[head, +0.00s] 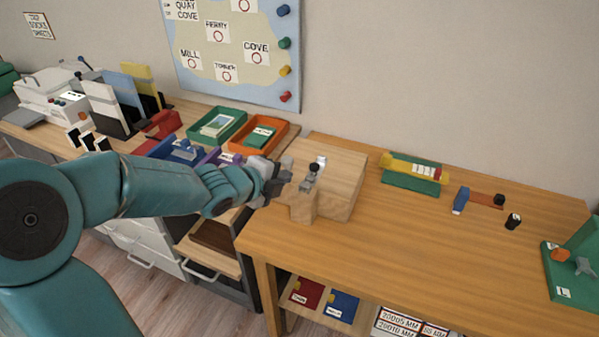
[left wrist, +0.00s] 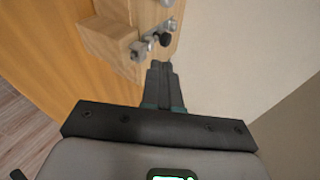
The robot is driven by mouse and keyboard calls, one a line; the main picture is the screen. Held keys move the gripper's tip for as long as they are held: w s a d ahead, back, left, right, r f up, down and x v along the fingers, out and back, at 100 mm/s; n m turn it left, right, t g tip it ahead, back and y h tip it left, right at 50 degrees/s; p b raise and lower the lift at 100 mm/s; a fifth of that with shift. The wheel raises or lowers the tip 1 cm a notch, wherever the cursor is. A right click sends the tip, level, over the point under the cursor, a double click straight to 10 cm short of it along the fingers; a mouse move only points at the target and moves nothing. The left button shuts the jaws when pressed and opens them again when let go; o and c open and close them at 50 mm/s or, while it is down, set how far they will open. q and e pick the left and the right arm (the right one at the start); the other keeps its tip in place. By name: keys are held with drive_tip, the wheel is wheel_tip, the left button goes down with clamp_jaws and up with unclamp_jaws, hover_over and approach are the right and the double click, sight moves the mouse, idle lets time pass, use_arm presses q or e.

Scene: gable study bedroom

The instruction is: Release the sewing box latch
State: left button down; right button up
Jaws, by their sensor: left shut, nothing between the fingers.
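The wooden sewing box (head: 343,172) stands at the left end of the desk, with a smaller wood block (head: 303,205) at its near side. A metal latch (head: 310,181) with a dark round knob (head: 314,167) sits there. The left wrist view shows the latch (left wrist: 143,47) and its dark knob (left wrist: 165,41) just beyond my fingertips. My left gripper (head: 280,184) is shut and empty, close beside the latch on its left. I cannot tell whether it touches the latch. The box (left wrist: 148,14) is only partly in the wrist view. My right gripper is not in view.
On the desk (head: 420,240), right of the box, lie a yellow roll on a green base (head: 412,172), a blue-ended bar (head: 461,200) and a black cylinder (head: 513,221). An orange tray (head: 284,128) and a green tray (head: 238,122) stand behind my left forearm.

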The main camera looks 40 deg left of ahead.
use_arm(q)
drive_tip(key=b, duration=0.2)
approach(304, 173)
drive_tip(key=w+d, duration=0.1)
drive_tip(key=w, duration=0.1)
drive_tip(key=w+d, duration=0.1)
drive_tip(key=w, duration=0.1)
drive_tip(key=shift+d+f, duration=0.15)
drive_tip(key=shift+d, duration=0.15)
drive_tip(key=shift+w+a+f, duration=0.1)
drive_tip(key=shift+w+f, duration=0.25)
drive_tip(key=shift+w, duration=0.3)
drive_tip(key=shift+r, duration=0.1)
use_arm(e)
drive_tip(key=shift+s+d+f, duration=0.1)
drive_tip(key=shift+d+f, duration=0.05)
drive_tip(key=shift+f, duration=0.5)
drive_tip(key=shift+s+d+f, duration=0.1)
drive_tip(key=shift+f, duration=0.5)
use_arm(q)
drive_tip(key=shift+s, duration=0.1)
